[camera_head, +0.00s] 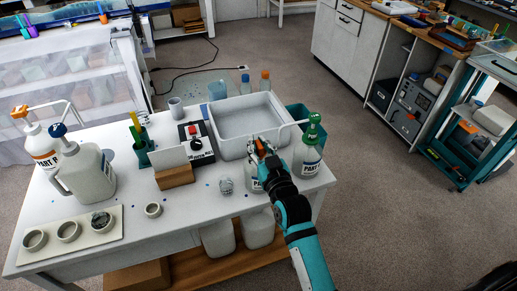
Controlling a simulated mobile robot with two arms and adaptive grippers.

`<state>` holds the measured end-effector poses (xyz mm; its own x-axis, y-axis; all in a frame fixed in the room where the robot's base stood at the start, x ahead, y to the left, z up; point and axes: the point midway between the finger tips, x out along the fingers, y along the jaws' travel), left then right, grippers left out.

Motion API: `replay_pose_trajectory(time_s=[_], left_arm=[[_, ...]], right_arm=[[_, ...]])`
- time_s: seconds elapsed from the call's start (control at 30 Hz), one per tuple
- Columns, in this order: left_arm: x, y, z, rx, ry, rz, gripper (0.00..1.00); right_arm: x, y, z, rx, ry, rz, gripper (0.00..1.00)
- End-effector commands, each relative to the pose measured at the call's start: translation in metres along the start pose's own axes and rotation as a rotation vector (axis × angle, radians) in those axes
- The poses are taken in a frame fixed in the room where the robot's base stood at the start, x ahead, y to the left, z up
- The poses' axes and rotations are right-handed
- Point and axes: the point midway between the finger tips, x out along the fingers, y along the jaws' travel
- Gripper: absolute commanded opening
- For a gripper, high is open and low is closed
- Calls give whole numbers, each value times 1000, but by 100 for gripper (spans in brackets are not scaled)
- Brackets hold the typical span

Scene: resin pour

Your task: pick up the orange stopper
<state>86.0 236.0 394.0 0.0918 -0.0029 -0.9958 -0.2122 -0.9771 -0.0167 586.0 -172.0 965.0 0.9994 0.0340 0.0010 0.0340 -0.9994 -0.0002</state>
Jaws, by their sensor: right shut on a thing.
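The orange stopper (261,144) shows between the fingers of my right gripper (262,148). The gripper is shut on it, just above a bottle (253,179) at the table's front right. My gripper and arm hide much of this bottle, and I cannot tell whether the stopper still touches its neck. A similar labelled bottle (307,160) with a green stopper (314,126) and a side spout stands to the right. My left gripper is not in view.
A white tray (223,125) lies behind the gripper. A small scale (198,150), a wooden block (175,177), a green holder (143,152), white pump jugs (88,180) and a board with cups (85,235) occupy the white table (180,210). Its front middle is mostly clear.

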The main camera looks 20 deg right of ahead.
Motion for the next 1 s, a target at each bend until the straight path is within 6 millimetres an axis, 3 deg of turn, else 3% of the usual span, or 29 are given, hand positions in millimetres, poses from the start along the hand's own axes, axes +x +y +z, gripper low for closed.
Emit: replay_pose_trajectory(time_s=[0.27,0.6,1.0], left_arm=[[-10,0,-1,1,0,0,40],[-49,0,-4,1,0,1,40],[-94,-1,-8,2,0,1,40]], right_arm=[[0,0,-8,0,-2,0,0],[0,0,-43,0,-2,0,0],[-103,-14,-48,0,-7,-1,0]])
